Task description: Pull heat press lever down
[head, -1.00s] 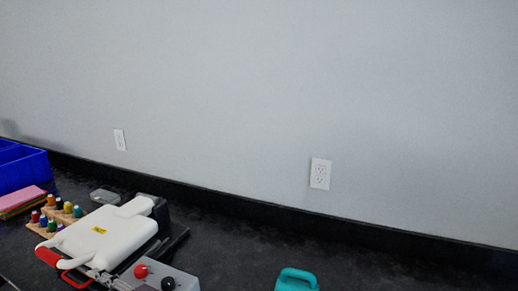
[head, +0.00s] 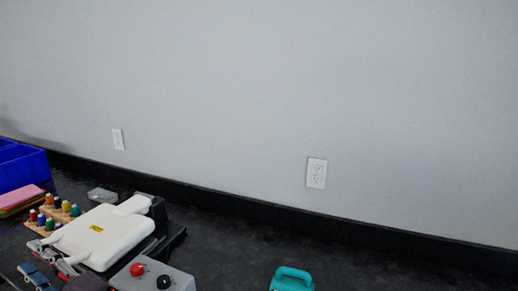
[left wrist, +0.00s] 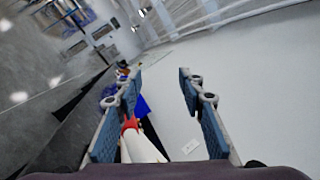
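The heat press (head: 103,236) stands at the lower left of the head view, with a white top plate and a grey control box with a red and a black knob. My left gripper (head: 52,268) is at its front left corner. It hides the red lever handle in the head view. In the left wrist view the left gripper (left wrist: 160,115) is open, its blue-padded fingers wide apart. A red handle (left wrist: 129,125) with a white part shows between the fingers, close to the left one. I cannot tell whether they touch. My right gripper is not in view.
A rack of thread spools (head: 58,212), coloured sheets (head: 20,200) and a blue bin (head: 22,168) stand left of the press. A teal object (head: 292,279) lies to the right. The dark counter between is clear, with a wall behind.

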